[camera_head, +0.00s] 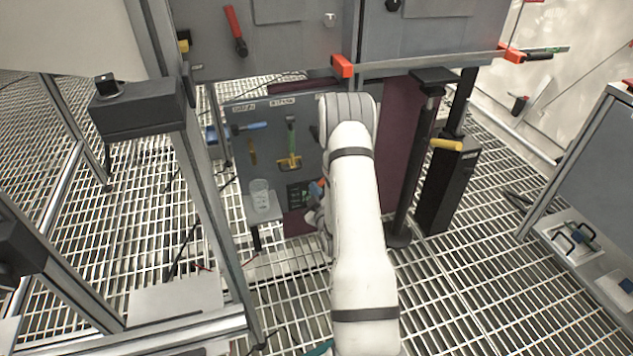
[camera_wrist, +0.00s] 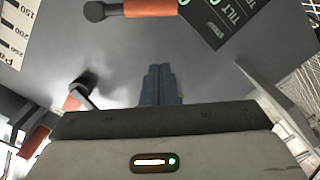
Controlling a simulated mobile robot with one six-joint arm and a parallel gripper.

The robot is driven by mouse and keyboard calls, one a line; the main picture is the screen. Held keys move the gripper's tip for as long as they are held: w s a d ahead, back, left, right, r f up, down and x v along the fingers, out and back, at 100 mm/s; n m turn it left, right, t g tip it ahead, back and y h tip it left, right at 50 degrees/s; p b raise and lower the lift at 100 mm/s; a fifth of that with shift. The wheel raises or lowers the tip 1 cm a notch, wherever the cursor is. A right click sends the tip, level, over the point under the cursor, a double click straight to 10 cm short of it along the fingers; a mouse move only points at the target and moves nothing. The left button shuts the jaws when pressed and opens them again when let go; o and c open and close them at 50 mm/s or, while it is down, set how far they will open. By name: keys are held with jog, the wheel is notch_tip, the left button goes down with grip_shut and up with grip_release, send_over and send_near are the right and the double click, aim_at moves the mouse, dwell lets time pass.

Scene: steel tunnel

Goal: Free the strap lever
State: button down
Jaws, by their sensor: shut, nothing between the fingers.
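No lever is marked as the strap lever, and I cannot tell which one it is. In the wrist view, a lever with an orange handle (camera_wrist: 150,8) and dark round end lies across the top, beside a black "TILT" label (camera_wrist: 225,18). A second dark lever with an orange part (camera_wrist: 75,100) stands at the left. My gripper (camera_wrist: 160,72) points at the grey panel between them, its blue-grey fingers together and empty. It appears apart from both levers. In the head view, my white arm hides most of my gripper and part of the panel.
The grey panel (camera_head: 270,150) carries a blue-handled tool (camera_head: 250,127) and a yellow-green one (camera_head: 290,145). A clear cup (camera_head: 260,195) stands on a small shelf at its left. A dark post (camera_head: 410,170) and a yellow handle (camera_head: 445,144) stand right of my arm. The floor is open grating.

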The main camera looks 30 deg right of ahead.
jog(key=p+v, duration=0.1)
jog(key=v, duration=0.5)
jog(key=shift+s, duration=0.25)
jog(key=shift+a+r+p, duration=0.15)
jog(key=shift+p, duration=0.15)
